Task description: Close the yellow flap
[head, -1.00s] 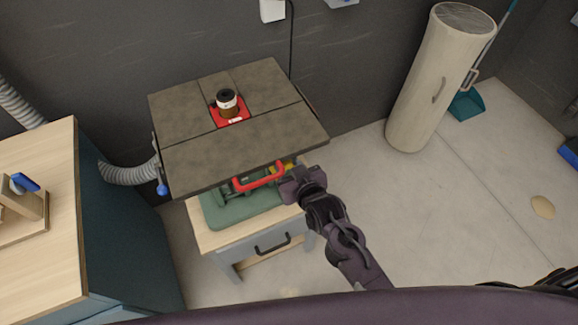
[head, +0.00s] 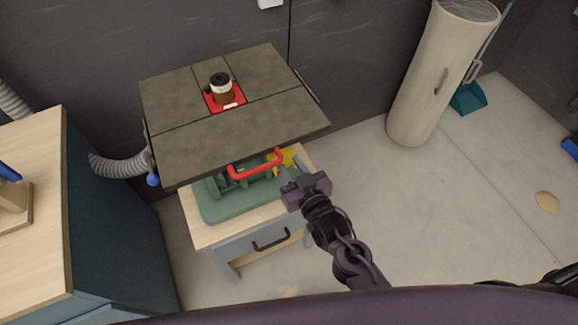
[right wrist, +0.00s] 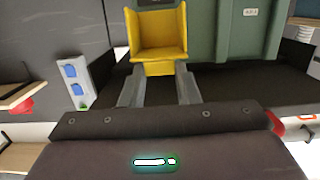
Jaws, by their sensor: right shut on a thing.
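The yellow flap (head: 284,159) is on the green machine body (head: 240,200), under the grey table top at its right front. In the right wrist view the yellow flap (right wrist: 158,38) looks like an open, box-shaped tray standing out from the green wall (right wrist: 225,30). My right gripper (head: 288,176) reaches the flap from the front right. In the right wrist view my right gripper's fingers (right wrist: 158,82) lie either side of the flap's lower lip and are shut on it. My left gripper is out of view.
A red handle (head: 255,165) juts out just left of the flap. The dark table top (head: 225,140) overhangs from above. A wooden-topped cabinet (head: 35,190) stands at left and a tall pale cylinder (head: 425,85) at back right.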

